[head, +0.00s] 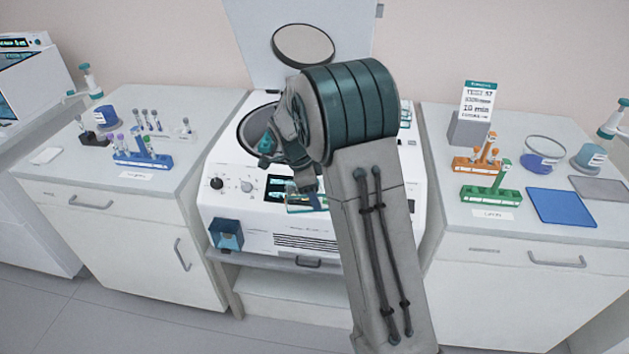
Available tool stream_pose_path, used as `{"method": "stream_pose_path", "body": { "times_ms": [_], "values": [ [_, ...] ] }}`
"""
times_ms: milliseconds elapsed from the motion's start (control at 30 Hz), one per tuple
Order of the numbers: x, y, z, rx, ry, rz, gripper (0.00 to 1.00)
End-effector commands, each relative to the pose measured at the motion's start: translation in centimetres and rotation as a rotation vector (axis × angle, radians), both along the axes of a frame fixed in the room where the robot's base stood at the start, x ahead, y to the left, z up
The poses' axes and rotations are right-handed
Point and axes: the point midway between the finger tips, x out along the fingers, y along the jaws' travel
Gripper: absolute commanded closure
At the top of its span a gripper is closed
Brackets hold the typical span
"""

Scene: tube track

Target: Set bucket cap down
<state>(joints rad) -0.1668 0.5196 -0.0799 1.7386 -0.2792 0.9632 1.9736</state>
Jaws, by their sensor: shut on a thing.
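My gripper (309,190) points down in front of the centrifuge's control panel, partly hidden by my own arm. It is shut on the bucket cap (300,204), a see-through piece with a teal edge. The cap is held in front of the panel, and its right part is hidden behind my arm. The white centrifuge (222,205) stands with its lid (255,50) raised. A teal part (265,146) shows inside its round opening, much of which my arm hides.
A blue box (227,235) sits at the centrifuge's lower left front. The left bench (75,172) holds a blue tube rack (143,160). The right bench (520,225) holds orange (476,164) and green (490,194) racks, a sign (478,100) and a blue mat (560,207).

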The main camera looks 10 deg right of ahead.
Motion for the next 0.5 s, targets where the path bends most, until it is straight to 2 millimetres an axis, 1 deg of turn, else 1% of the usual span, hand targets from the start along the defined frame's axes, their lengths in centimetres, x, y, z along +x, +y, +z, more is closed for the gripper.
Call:
{"method": "stream_pose_path", "body": {
  "times_ms": [333, 467, 500],
  "values": [
    [-2.1, -0.4, -5.7, -0.01, 0.007, 0.341, 0.69],
    [-3.4, -0.5, -9.1, -0.012, 0.012, 0.547, 0.69],
    [-3.9, -0.5, -10.4, -0.012, 0.016, 0.626, 0.69]
  ]
}}
